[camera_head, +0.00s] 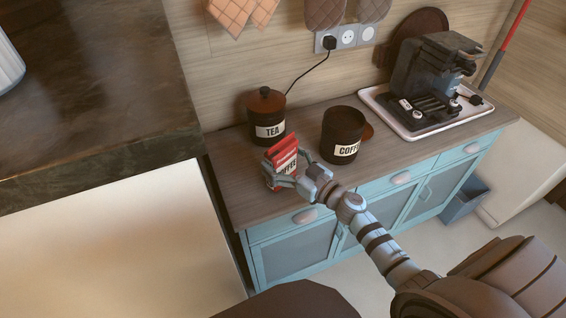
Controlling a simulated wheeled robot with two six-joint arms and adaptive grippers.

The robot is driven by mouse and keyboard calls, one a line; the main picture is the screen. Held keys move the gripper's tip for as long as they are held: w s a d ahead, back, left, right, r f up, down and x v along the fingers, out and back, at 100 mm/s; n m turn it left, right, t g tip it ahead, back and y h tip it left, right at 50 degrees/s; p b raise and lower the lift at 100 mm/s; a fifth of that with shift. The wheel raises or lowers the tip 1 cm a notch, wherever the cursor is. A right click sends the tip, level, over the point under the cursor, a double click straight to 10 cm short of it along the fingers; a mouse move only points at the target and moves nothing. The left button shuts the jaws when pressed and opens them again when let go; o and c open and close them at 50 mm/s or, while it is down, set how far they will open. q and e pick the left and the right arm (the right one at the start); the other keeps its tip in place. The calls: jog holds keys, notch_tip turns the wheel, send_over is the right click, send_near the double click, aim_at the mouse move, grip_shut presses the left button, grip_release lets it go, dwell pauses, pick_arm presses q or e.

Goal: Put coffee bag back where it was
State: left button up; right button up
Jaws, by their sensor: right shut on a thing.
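The coffee bag (285,149) is red with a white label and stands upright near the left front part of the wooden cabinet top. My right gripper (283,176) is shut on it, with its fingers around the lower part. Whether the bag touches the surface cannot be told. A dark canister labelled COFFEE (343,136) stands open just to the right of the bag. A dark canister labelled TEA (267,119), with a red-brown lid, stands behind the bag. My left gripper is out of view.
A coffee machine (430,75) sits on a white tray (412,136) at the right end of the cabinet top (236,196). A cord runs from the wall socket (347,38). A dark counter (90,90) stands at left.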

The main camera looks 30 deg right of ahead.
aim_at(292, 167)
jog(key=shift+w+f, duration=0.25)
jog(key=shift+w, duration=0.45)
jog(key=o, duration=1.3)
jog(key=shift+w+d+f, duration=0.2)
jog(key=shift+w+f, duration=0.3)
jog(key=shift+w, duration=0.25)
jog(key=shift+s, duration=0.15)
jog(key=shift+s+r, duration=0.25)
jog(key=shift+s+a+r, duration=0.1)
jog(key=shift+s+r, duration=0.05)
jog(key=shift+s, duration=0.15)
jog(key=shift+r, duration=0.1)
jog(key=b+v, duration=0.1)
jog(key=v, duration=0.5)
jog(key=b+v, duration=0.1)
jog(key=v, duration=0.2)
jog(key=shift+f+b, duration=0.35)
jog(key=shift+f, duration=0.05)
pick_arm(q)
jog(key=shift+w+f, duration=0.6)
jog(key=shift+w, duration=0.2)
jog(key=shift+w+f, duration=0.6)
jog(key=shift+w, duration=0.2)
pick_arm(e)
jog(key=shift+s+d+r, duration=0.2)
jog(key=shift+s+d, duration=0.05)
jog(key=shift+s, duration=0.35)
jog(key=shift+s+d+r, duration=0.2)
jog(key=shift+s, duration=0.4)
